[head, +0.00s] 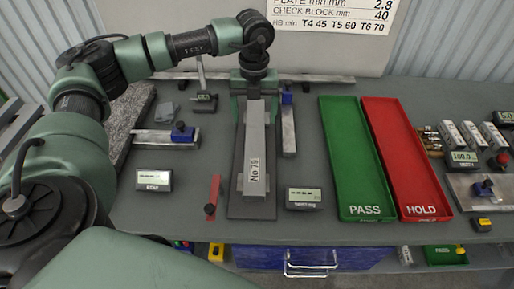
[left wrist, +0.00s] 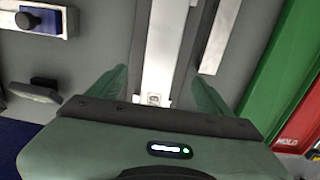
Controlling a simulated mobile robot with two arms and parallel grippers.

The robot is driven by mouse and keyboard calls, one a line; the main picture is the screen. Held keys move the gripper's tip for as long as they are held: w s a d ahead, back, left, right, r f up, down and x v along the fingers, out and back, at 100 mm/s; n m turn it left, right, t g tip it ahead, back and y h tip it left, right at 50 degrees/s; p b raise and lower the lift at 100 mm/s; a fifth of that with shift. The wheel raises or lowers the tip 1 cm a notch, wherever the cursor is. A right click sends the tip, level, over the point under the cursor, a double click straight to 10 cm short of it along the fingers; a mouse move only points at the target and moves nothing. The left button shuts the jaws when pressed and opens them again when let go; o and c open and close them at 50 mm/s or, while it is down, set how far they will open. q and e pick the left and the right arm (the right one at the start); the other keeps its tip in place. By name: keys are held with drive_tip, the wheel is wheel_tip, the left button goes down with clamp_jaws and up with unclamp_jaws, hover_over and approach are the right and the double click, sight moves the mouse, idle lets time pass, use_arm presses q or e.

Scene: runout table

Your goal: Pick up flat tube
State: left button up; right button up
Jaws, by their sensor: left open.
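The flat tube (head: 254,145) is a long light-grey bar labelled "No 79". It lies lengthwise on a dark grey plate (head: 236,206) in the middle of the table. My left gripper (head: 255,90) is over the tube's far end, pointing down, with its jaws apart. In the left wrist view the tube (left wrist: 164,45) runs between the two green fingers of the left gripper (left wrist: 158,92), with a gap on each side. I cannot tell how far above the tube the fingertips are. My right gripper is not in view.
A green PASS tray (head: 354,211) and a red HOLD tray (head: 412,211) lie to the right. A metal bar with a blue clamp (head: 288,125) lies close beside the plate. Small displays (head: 304,198) (head: 154,180) and a red strip (head: 213,192) sit near the front.

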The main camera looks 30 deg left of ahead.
sight(255, 139)
use_arm(q)
wheel_tip(255, 139, down, 3)
drive_tip(key=shift+w+r+b, duration=0.1)
drive_tip(key=shift+w+b, duration=0.05)
drive_tip(key=shift+b, duration=0.35)
drive_tip(key=shift+f, duration=0.35)
wheel_tip(255, 139, down, 6)
drive_tip(key=p, duration=0.3)
drive_tip(key=shift+r, duration=0.25)
drive_tip(key=shift+f, duration=0.5)
drive_tip(key=shift+w, duration=0.1)
clamp_jaws()
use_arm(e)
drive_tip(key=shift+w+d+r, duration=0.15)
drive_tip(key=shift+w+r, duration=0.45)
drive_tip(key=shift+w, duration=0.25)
